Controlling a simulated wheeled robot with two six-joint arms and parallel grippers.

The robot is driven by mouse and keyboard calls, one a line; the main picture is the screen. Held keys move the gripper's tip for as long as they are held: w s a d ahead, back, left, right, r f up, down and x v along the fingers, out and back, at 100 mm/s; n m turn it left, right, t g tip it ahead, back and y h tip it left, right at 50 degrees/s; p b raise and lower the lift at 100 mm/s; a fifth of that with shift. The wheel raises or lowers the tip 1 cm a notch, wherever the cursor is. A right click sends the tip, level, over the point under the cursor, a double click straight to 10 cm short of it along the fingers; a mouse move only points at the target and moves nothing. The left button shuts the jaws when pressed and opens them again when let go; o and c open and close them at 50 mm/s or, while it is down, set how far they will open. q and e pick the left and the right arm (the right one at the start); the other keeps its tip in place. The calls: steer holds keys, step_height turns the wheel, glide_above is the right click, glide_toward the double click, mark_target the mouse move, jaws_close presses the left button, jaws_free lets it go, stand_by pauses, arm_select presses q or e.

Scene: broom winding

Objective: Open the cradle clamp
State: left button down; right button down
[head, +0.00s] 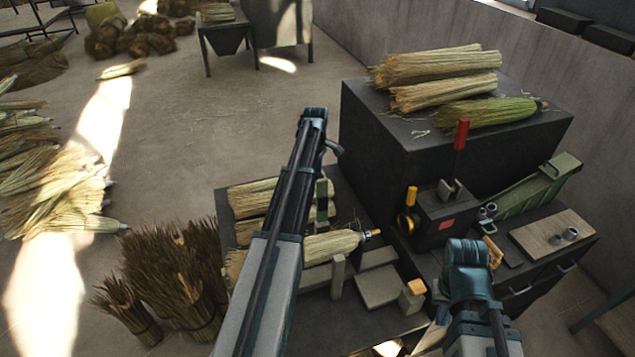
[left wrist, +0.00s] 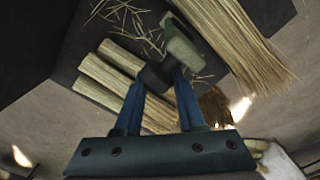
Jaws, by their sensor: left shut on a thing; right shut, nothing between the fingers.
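My left gripper (left wrist: 164,82) is shut on the dark end of a green bar, which I take as the clamp's arm (left wrist: 184,50). In the head view a green upright piece (head: 321,203), likely the same clamp, stands beside my left arm; that arm hides part of it and the left fingers cannot be made out there. A straw broom head (head: 332,244) with a dark and orange tip lies by grey cradle blocks (head: 338,277). My right gripper (head: 468,256) is shut and empty over the right-hand bench; its fingertips are hard to see.
Straw bundles (head: 435,68) lie on a dark cabinet (head: 380,140) at the back. A red-handled lever (head: 461,133) stands on a dark box near the right gripper. A wooden board (head: 551,236) lies on the bench at right. Brown bristle bundles (head: 170,275) stand on the floor at left.

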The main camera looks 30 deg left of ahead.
arm_select(q)
steer(key=shift+w+a+f, duration=0.15)
steer(key=shift+w+a, duration=0.05)
steer(key=shift+w, duration=0.35)
steer(key=shift+w+a+f, duration=0.1)
steer(key=shift+w+a, duration=0.1)
steer(key=shift+w, duration=0.3)
steer(key=c, duration=0.9)
jaws_free()
steer(key=shift+c, duration=0.2)
steer(key=o, duration=0.6)
steer(key=shift+w+d, duration=0.1)
steer(key=shift+d, duration=0.1)
steer(key=shift+c, duration=0.2)
steer(key=shift+a, duration=0.1)
steer(key=shift+s+a, duration=0.1)
steer(key=shift+s, duration=0.1)
